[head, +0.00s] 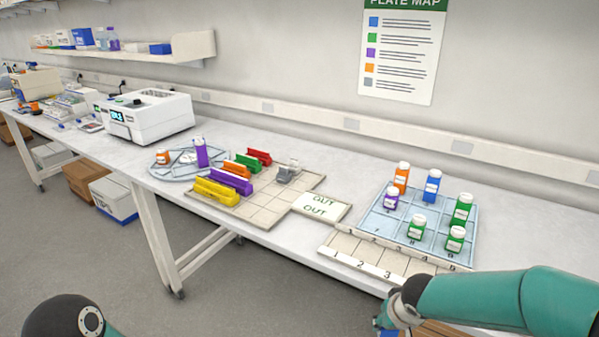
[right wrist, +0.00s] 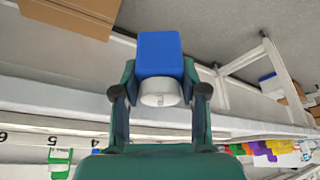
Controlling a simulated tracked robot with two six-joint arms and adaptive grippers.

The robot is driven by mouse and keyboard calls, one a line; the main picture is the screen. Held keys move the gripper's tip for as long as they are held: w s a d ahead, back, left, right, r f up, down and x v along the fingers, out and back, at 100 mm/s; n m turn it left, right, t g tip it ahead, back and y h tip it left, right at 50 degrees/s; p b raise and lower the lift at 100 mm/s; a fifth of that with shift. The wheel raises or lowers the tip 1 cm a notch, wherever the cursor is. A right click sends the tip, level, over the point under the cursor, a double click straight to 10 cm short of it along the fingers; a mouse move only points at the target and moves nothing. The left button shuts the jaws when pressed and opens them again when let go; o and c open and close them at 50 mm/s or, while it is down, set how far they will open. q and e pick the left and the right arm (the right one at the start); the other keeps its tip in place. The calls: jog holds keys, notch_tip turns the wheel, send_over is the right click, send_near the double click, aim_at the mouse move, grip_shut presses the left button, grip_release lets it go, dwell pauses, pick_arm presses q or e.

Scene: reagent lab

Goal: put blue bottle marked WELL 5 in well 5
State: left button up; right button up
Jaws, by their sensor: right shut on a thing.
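My right gripper (right wrist: 160,93) is shut on a blue bottle (right wrist: 160,54) with a white cap, held between its two fingers in the right wrist view. In the head view the right gripper (head: 390,320) is at the bottom edge, in front of the bench; only a bit of the blue bottle (head: 380,332) shows. The bottle's label is not readable. A beige rack (head: 345,241) with a numbered front strip lies along the bench's front edge; 1, 2 and 3 are readable. The right wrist view shows 5 upside down on the strip (right wrist: 52,140). My left gripper is out of view.
Behind the rack, a pale blue tray (head: 376,222) holds several bottles, including another blue bottle (head: 431,186). My right forearm hides the rack's right end. A beige grid board (head: 262,208) with coloured racks and an OUT card (head: 321,206) are further left.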

jog(key=s+f, duration=0.4)
jog(key=shift+f, duration=0.35)
jog(key=shift+w+a, duration=0.1)
